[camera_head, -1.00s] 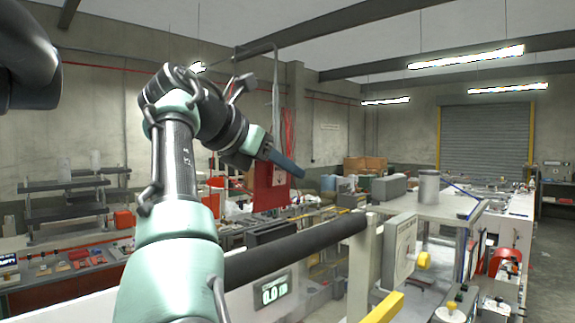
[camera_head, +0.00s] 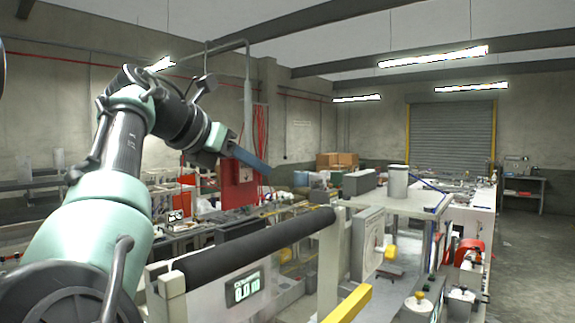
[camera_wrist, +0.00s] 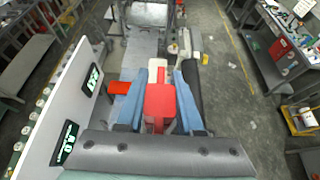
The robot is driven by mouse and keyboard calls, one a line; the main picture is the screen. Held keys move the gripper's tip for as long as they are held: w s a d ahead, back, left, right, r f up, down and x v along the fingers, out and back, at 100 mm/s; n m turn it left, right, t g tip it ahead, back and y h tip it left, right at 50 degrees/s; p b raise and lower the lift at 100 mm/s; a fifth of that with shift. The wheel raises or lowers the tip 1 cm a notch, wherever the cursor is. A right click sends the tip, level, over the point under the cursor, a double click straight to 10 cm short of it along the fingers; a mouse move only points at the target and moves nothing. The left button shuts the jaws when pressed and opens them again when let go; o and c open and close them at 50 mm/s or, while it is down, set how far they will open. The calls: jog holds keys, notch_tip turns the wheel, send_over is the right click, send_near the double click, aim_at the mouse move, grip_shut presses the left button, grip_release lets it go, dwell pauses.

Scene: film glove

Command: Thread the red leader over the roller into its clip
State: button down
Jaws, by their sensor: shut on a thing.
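My gripper (camera_head: 262,166) has blue fingers and is up in the air, left of and above the far end of the dark roller (camera_head: 262,240) in the head view. In the wrist view my gripper (camera_wrist: 163,92) is shut on the red leader (camera_wrist: 160,104), which shows as a red piece between the fingers. A dark roller-like bar (camera_wrist: 192,84) runs just right of the fingers there. The leader does not show clearly in the head view. I cannot make out the clip for certain.
A machine with a digital display (camera_head: 244,289) and yellow bars (camera_head: 348,304) stands below the arm. A metal canister (camera_head: 397,182) stands on its top. A red cabinet (camera_head: 236,190) is behind the gripper. Open floor (camera_head: 530,255) lies at the right.

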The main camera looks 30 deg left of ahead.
aim_at(257, 202)
jog(key=shift+f+b, duration=0.65)
jog(key=shift+f, duration=0.25)
jog(key=shift+f+b, duration=1.25)
jog(key=shift+f, duration=0.9)
dwell(1.5)
jog(key=shift+c, duration=2.4)
grip_release()
jog(key=shift+s, duration=0.1)
jog(key=b+v, duration=0.2)
jog(key=v, duration=1)
jog(key=shift+s+r, duration=0.25)
jog(key=shift+s, duration=0.1)
